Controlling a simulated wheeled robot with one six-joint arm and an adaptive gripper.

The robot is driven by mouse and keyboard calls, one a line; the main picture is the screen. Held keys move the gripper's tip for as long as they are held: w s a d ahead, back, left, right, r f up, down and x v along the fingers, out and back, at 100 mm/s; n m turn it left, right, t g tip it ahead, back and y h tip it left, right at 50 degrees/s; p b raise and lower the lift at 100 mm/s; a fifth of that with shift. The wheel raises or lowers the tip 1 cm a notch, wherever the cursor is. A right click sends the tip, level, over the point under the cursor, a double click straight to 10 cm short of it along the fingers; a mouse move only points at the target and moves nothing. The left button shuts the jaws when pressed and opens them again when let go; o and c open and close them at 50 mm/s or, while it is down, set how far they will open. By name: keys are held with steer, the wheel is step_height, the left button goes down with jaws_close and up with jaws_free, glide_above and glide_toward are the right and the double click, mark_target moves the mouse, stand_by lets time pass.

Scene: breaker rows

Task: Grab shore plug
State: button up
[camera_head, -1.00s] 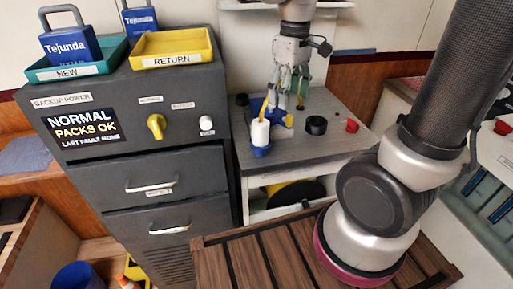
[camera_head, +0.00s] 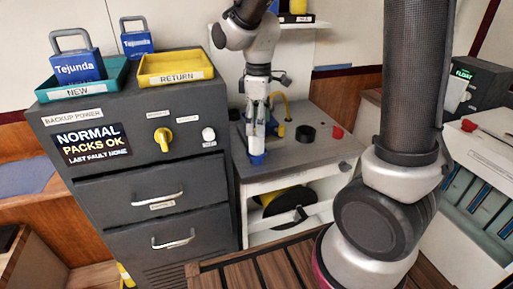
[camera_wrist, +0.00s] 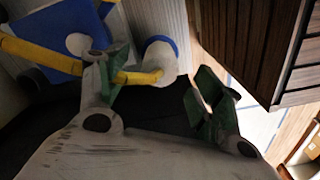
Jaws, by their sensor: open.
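The shore plug (camera_head: 257,158) is a white body with a blue end at the front left of the grey bench top; my gripper partly covers it in the head view. In the wrist view the white plug (camera_wrist: 160,62) with its blue rim shows between and beyond my fingertips. A yellow cable (camera_wrist: 45,50) runs across to it from the left. My gripper (camera_head: 261,122) points down at the plug; in the wrist view its green-padded fingers (camera_wrist: 160,84) are apart, with the left finger by the cable. I cannot tell whether they touch the plug.
The dark cabinet (camera_head: 150,190) with a yellow knob (camera_head: 162,139) is close on the left. A yellow reel (camera_head: 285,203) sits below.

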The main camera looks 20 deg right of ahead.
mark_target(257, 147)
steer(key=f, duration=0.4)
steer(key=shift+a, duration=0.25)
steer(key=shift+w+r, duration=0.1)
steer(key=c, duration=1.4)
